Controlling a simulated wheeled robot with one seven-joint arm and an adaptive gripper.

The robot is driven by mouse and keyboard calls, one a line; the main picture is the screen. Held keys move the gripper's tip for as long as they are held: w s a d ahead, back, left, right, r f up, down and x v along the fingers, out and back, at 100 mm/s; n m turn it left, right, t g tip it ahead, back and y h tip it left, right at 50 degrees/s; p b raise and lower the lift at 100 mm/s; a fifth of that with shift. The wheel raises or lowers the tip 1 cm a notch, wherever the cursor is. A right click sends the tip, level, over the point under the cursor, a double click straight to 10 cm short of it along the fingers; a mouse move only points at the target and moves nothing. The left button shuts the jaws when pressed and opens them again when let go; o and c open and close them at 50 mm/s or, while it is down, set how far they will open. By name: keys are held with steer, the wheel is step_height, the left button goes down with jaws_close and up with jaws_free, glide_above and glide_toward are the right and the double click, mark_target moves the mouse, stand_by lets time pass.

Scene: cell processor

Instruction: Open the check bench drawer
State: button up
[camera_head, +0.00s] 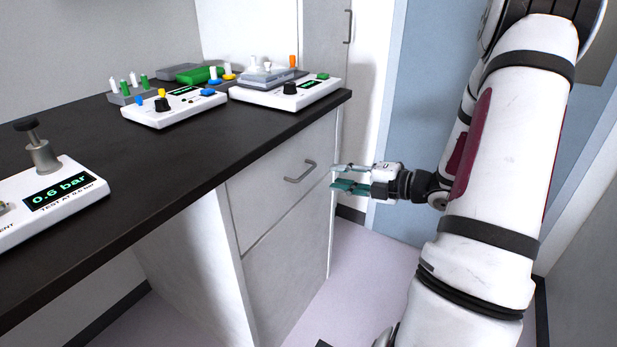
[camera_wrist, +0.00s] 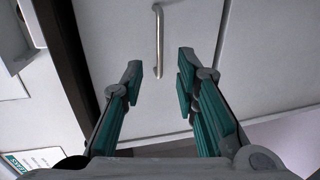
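The check bench drawer (camera_head: 268,195) is a pale grey front under the dark worktop, and it looks shut. Its metal bar handle (camera_head: 300,171) is on the front, toward the right. In the wrist view the handle (camera_wrist: 158,40) lies beyond the fingertips, between the lines of the two fingers. My gripper (camera_head: 338,177) is right of the handle, apart from it, pointing toward the drawer. In the wrist view my gripper (camera_wrist: 160,85) has its teal fingers spread, with nothing between them.
The dark worktop (camera_head: 150,150) overhangs the drawer and carries several small devices, including a white unit (camera_head: 290,92) near its right corner. A lower cabinet front (camera_head: 285,262) is below the drawer. Pale floor (camera_head: 365,265) lies open to the right.

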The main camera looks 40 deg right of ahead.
mark_target(307, 173)
steer(key=b+x, duration=0.3)
steer(key=x, duration=0.7)
steer(key=shift+w+a, duration=0.1)
jaws_close()
